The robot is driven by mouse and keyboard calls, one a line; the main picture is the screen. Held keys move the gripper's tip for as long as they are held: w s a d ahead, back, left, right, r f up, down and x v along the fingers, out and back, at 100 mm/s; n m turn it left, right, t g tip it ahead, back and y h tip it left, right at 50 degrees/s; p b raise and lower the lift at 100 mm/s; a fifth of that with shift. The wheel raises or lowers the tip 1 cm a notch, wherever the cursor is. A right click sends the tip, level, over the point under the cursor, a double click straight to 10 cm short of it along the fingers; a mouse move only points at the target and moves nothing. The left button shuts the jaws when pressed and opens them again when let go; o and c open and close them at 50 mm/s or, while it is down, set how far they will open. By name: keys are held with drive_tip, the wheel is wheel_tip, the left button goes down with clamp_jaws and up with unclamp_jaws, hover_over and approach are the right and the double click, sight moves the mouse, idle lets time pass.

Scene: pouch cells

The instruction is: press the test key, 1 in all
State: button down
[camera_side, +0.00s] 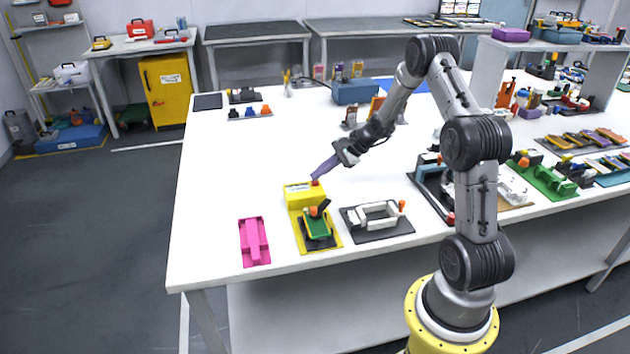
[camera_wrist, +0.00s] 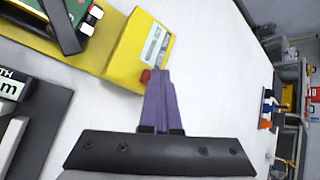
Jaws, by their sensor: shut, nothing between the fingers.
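The test key is a small red button (camera_side: 315,183) on the right end of a yellow block's top. The yellow block (camera_side: 298,197) has a white label and stands at the back of a yellow fixture (camera_side: 332,239). My gripper (camera_side: 317,176) has purple fingers, shut and empty, with their tips at the red key. In the wrist view the shut fingertips (camera_wrist: 158,76) lie beside the red key (camera_wrist: 145,76), which is partly hidden by them. I cannot tell whether they touch it or whether it is pressed down.
The yellow fixture holds a green piece (camera_side: 316,226) with a black lever. A pink tray (camera_side: 247,252) lies to the left. A dark plate with a white frame (camera_side: 352,222) lies to the right. The white table (camera_side: 225,180) is clear behind and left of the yellow block.

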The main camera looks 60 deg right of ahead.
sight(319, 184)
drive_tip(key=shift+r, duration=0.8)
wheel_tip(319, 184, up, 5)
drive_tip(key=shift+r, duration=0.1)
idle(0.3)
idle(0.5)
